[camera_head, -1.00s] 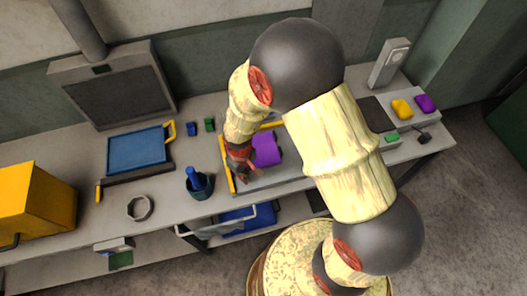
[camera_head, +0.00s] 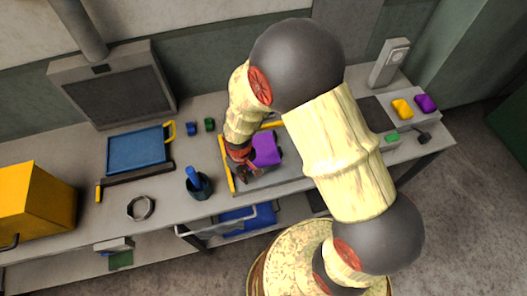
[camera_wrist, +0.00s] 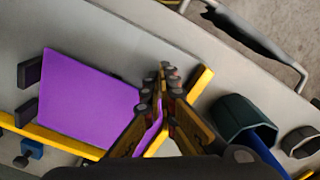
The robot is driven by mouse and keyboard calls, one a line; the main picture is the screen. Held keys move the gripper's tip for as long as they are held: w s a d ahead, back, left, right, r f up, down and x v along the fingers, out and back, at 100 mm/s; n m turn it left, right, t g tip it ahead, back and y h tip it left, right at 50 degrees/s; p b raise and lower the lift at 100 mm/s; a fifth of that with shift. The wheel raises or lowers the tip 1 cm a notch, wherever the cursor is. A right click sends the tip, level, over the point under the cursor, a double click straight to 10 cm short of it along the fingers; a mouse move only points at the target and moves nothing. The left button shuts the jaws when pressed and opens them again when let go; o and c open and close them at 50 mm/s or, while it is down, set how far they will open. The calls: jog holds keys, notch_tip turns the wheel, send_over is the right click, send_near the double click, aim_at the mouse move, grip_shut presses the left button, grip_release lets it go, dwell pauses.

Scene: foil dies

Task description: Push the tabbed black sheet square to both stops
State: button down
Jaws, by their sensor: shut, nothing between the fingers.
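The sheet (camera_head: 265,148) is purple, not black, and lies flat on a grey plate; it also shows in the wrist view (camera_wrist: 88,98). Two black tabs (camera_wrist: 28,71) stand at its edge away from my gripper. One yellow stop bar (camera_head: 229,168) runs along the plate's left side, and it shows beyond my fingers in the wrist view (camera_wrist: 202,83). The other yellow stop bar (camera_wrist: 45,137) runs along the back, close to the sheet's edge; contact is unclear. My gripper (camera_head: 252,175) is shut and empty between the sheet and the left bar. Its fingers (camera_wrist: 166,78) hide the sheet's near corner.
A dark cup (camera_head: 199,186) with a blue object stands left of the plate, near the left bar. A metal nut-shaped ring (camera_head: 140,208) and a blue tray (camera_head: 138,150) are farther left. Small blue and green blocks (camera_head: 209,125) sit behind. The plate's front part is bare.

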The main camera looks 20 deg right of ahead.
jog(key=shift+f+b, duration=0.45)
jog(key=shift+f, duration=0.25)
jog(key=shift+r, duration=0.1)
jog(key=shift+w, duration=0.2)
dwell(0.3)
jog(key=shift+w, duration=1.55)
jog(key=shift+s, duration=0.15)
jog(key=shift+s, duration=0.5)
notch_tip(320, 180, up, 8)
jog(key=p, duration=0.5)
jog(key=shift+p, duration=0.3)
